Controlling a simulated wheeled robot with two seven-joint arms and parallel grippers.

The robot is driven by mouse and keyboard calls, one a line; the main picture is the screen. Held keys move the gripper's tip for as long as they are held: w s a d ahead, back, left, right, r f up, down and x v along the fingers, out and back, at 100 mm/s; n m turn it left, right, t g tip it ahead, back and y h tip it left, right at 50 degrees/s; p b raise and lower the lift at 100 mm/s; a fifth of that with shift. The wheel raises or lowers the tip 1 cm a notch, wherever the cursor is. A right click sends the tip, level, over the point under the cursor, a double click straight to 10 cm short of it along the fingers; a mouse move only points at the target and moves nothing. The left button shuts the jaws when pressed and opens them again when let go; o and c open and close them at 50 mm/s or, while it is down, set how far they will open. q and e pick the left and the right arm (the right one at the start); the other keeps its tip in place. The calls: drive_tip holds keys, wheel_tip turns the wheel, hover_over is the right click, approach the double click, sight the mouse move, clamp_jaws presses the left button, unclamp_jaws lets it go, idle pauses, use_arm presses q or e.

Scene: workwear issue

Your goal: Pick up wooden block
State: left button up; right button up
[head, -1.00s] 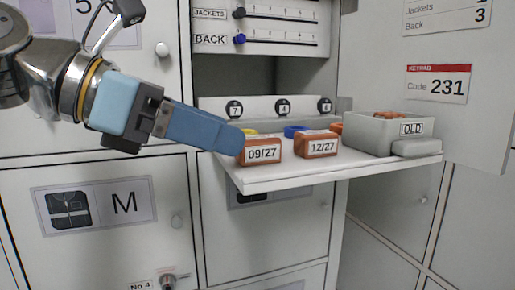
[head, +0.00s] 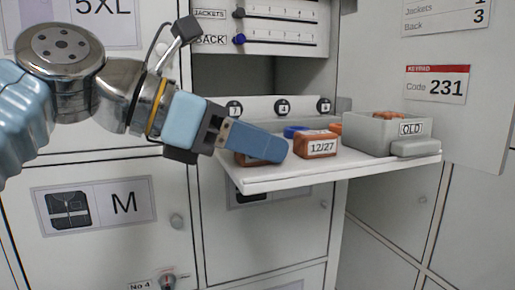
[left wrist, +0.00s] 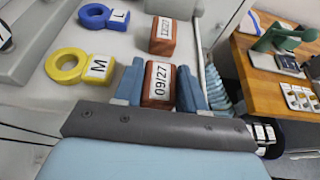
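Two reddish-brown blocks with date labels are on the white shelf (head: 300,178). The block labelled 09/27 (left wrist: 158,84) lies between the two blue fingers of my left gripper (left wrist: 160,80) in the left wrist view. The fingers stand apart, close along both its sides; any contact is hard to make out. In the head view my left gripper (head: 270,152) covers most of that block (head: 247,160). The block labelled 12/27 (head: 318,144) stands free to the right, and also shows farther out in the left wrist view (left wrist: 162,36). My right gripper is not in view.
A grey bin marked OLD (head: 372,134) stands at the shelf's right with orange pieces inside. A yellow ring tag M (left wrist: 70,65) and a blue ring tag L (left wrist: 98,16) lie beside the blocks. A raised strip with numbered hooks (head: 262,104) runs along the back.

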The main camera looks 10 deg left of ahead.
use_arm(q)
drive_tip(key=shift+c, duration=1.2)
drive_tip(key=shift+r, duration=0.6)
drive_tip(key=s+r, duration=1.1)
drive_tip(key=s, duration=0.2)
drive_tip(key=shift+s+a+r, duration=0.15)
drive_tip(key=shift+s+r, duration=0.1)
drive_tip(key=shift+r, duration=0.1)
